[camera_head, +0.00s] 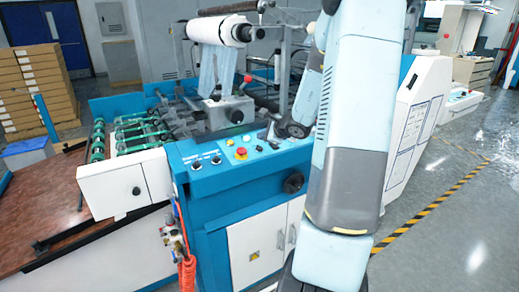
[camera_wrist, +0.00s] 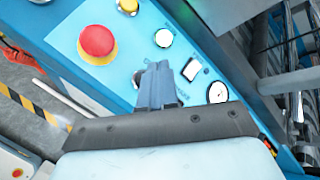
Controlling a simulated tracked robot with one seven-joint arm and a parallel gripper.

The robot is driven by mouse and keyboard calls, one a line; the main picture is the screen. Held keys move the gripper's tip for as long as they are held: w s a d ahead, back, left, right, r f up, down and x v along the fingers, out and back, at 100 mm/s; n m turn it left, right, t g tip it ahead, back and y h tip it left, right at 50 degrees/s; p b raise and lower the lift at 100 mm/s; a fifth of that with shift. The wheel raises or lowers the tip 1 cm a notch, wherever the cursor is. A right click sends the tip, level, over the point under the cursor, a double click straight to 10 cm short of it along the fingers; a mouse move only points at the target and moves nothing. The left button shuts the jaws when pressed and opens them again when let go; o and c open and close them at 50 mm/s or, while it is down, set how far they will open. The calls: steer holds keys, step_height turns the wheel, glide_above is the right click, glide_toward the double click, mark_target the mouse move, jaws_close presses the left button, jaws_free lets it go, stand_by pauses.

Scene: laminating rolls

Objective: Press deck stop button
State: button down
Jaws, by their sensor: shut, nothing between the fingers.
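A red mushroom button (camera_wrist: 97,42) on a yellow ring stands on the light blue control panel (camera_wrist: 62,36) at the upper left of the wrist view. A red button (camera_head: 241,152) with yellow around it also shows on the machine's blue console in the head view. No label can be read on either. My gripper (camera_wrist: 158,66) is shut and empty, with its fingers over the panel, to the right of and below the red button in the wrist view. The fingers look apart from the button.
A yellow button (camera_wrist: 129,5), a white round button (camera_wrist: 164,37), a switch (camera_wrist: 191,69) and a dial (camera_wrist: 218,92) lie close around my fingers. The roll (camera_head: 220,30) and frame rise behind the console. Floor at the right is open.

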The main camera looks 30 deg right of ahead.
steer(key=shift+w+f, duration=0.15)
steer(key=shift+f, duration=0.45)
steer(key=shift+w+f, duration=0.15)
steer(key=shift+f, duration=0.4)
steer(key=shift+w+f, duration=0.1)
steer(key=shift+f, duration=0.65)
stand_by(2.0)
steer(key=shift+r, duration=0.85)
steer(key=shift+r, duration=0.1)
steer(key=shift+s+r, duration=0.25)
steer(key=shift+r, duration=0.55)
steer(key=shift+s+r, duration=0.2)
steer(key=shift+r, duration=0.55)
steer(key=shift+s+r, duration=0.25)
steer(key=shift+r, duration=0.55)
